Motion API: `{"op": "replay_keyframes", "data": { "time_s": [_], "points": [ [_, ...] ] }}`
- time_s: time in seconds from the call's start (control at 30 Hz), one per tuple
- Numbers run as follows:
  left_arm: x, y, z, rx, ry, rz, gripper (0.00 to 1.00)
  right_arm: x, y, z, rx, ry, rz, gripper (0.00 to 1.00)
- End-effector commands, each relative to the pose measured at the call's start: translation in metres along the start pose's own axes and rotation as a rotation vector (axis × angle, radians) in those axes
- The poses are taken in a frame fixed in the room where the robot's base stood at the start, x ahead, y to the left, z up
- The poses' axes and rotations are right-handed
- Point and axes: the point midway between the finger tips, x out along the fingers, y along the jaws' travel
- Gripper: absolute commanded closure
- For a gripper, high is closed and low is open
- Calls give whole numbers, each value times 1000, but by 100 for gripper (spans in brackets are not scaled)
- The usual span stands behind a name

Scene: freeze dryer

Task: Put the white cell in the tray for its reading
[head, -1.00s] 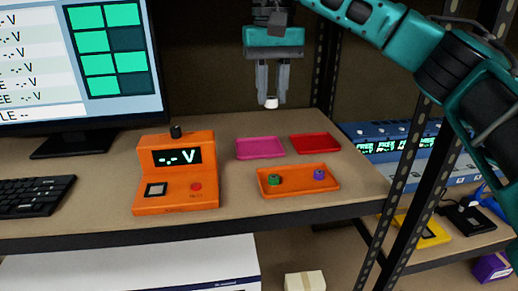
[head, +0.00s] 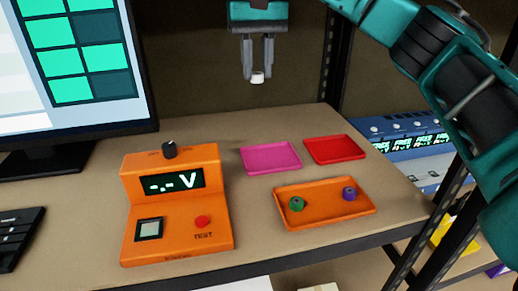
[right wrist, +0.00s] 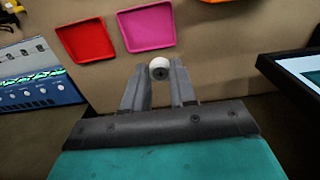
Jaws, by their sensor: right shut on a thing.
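The white cell (head: 257,78) is held between the fingertips of my right gripper (head: 258,70), high above the back of the bench. In the right wrist view the white cell (right wrist: 160,67) shows at the tips of the right gripper (right wrist: 159,80). An orange tester (head: 177,205) on the bench shows "-.- V" and has a small square socket (head: 149,229) and a red TEST button (head: 203,222). A pink tray (head: 270,157) and a red tray (head: 335,149) lie empty behind an orange tray (head: 323,214). My left gripper is out of view.
A green cell (head: 297,204) and a purple cell (head: 349,193) stand in the orange tray. A monitor (head: 75,75) and a keyboard (head: 17,240) are at left. A metal shelf post (head: 340,60) and a blue device (head: 415,146) are at right.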

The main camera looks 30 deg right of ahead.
Motion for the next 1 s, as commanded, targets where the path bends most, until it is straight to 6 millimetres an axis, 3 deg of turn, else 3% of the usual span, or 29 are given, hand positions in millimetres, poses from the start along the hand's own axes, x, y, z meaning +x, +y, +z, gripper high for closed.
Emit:
{"op": "replay_keyframes", "data": {
  "time_s": [0.03,0.1,0.33,0.5,0.77,1.0],
  "points": [
    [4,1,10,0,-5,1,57,20,0,0,0,-7,0,91],
    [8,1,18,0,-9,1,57,41,0,1,-1,-7,1,91],
    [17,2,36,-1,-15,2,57,101,0,1,0,-6,0,91],
    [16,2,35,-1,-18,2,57,128,1,1,1,-2,1,91],
    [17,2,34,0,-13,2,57,147,1,1,2,-1,2,91],
    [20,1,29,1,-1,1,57,180,0,1,1,-1,1,91]
  ]
}}
